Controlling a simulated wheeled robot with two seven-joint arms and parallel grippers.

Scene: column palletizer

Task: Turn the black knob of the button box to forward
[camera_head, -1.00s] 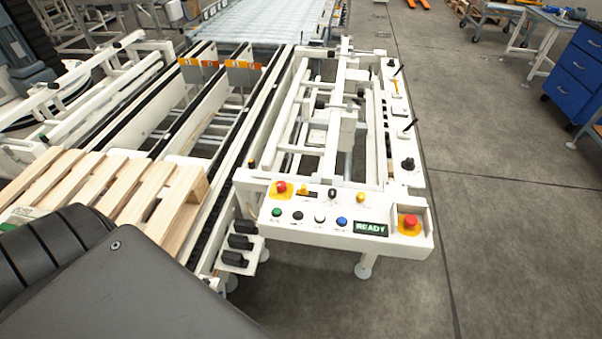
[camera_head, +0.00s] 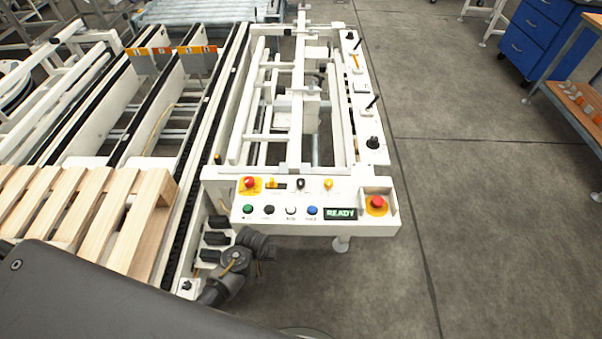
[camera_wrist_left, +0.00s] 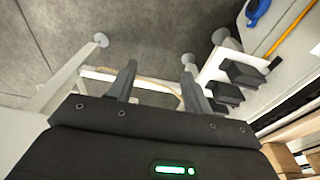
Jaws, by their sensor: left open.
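The button box (camera_head: 220,213) is a white panel at the front of the white machine frame in the head view. A small black knob (camera_head: 300,184) stands on its upper row; I cannot read its setting. Below it are green (camera_head: 247,209), black (camera_head: 269,210), white (camera_head: 291,210) and blue (camera_head: 312,210) buttons. My left gripper (camera_head: 263,245) is just below the panel's front edge, apart from the knob. In the left wrist view its two fingers (camera_wrist_left: 159,70) are spread with nothing between them. The knob is not visible there. My right gripper is not in view.
Red emergency buttons sit at the panel's left (camera_head: 249,183) and right (camera_head: 376,203). A READY display (camera_head: 340,213) is beside the blue button. Another black knob (camera_head: 373,143) is on the right rail. Black blocks (camera_wrist_left: 243,74) are near the gripper.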

